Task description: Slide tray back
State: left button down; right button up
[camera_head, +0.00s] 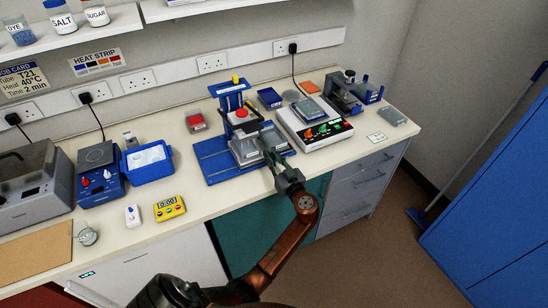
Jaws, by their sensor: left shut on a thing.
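A grey tray (246,150) sits on the blue baseplate (214,163) of a blue press stand (235,88) at the middle of the bench. A red-topped part (241,114) shows above the tray's back side. My left gripper (270,152) reaches in from the front right and is shut on the tray's front right side. Its fingers hide part of that side, and the exact grip point is too small to see. My right gripper is not in view.
A white balance (321,138) stands close to the right of the stand. Bare bench lies in front of the stand.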

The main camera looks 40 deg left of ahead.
pick_arm(q)
jog(key=shift+w+d+r, duration=0.1)
jog(key=shift+w+d, duration=0.05)
jog(key=shift+w, duration=0.05)
jog(key=c, duration=1.9)
grip_release()
jog(key=shift+w, duration=0.1)
jog(key=shift+o, duration=0.3)
jog(key=v, duration=1.2)
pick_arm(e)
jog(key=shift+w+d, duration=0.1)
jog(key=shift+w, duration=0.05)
